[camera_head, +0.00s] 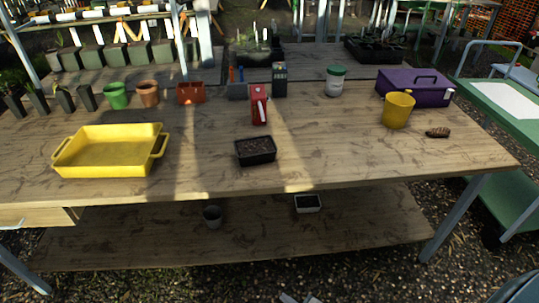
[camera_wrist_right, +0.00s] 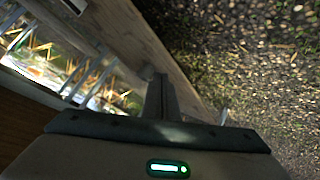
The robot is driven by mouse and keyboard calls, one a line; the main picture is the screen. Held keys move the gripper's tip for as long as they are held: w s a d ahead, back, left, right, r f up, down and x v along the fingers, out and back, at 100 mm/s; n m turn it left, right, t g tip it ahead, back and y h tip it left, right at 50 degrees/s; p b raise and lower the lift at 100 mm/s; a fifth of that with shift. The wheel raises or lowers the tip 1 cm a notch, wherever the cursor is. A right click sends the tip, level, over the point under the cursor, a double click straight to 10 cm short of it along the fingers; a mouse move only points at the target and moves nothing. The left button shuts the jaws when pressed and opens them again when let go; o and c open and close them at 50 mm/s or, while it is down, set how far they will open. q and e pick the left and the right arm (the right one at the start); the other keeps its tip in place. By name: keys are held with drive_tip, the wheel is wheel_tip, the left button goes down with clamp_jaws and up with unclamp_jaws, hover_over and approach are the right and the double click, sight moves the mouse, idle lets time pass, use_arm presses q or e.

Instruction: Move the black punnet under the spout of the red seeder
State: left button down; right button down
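The black punnet (camera_head: 256,151), filled with dark soil, sits upright near the middle of the table's front half. The red seeder (camera_head: 259,104) stands behind it, with a white part on its front; its spout is too small to make out. The punnet is in front of the seeder, with bare wood between them. My right gripper shows in the right wrist view (camera_wrist_right: 165,96), its dark fingers close together with nothing visible between them. It is off the front of the table, away from the punnet. My left gripper cannot be made out.
A yellow tray (camera_head: 110,151) lies left on the wooden table (camera_head: 200,170). Pots and a grey box stand behind. A green-lidded tub (camera_head: 336,80), yellow pot (camera_head: 397,109), purple toolbox (camera_head: 415,88) and brown cone (camera_head: 438,132) are right. The lower shelf holds a small tray (camera_head: 307,203).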

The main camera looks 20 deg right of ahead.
drive_tip(key=s+a+f+m+g, duration=0.1)
drive_tip(key=s+a+f+m, duration=0.1)
drive_tip(key=s+f, duration=0.4)
drive_tip(key=s+a+f+m+g, duration=0.2)
drive_tip(key=s+f, duration=0.4)
drive_tip(key=s, duration=0.3)
drive_tip(key=shift+a+m, duration=0.7)
drive_tip(key=shift+m, duration=0.1)
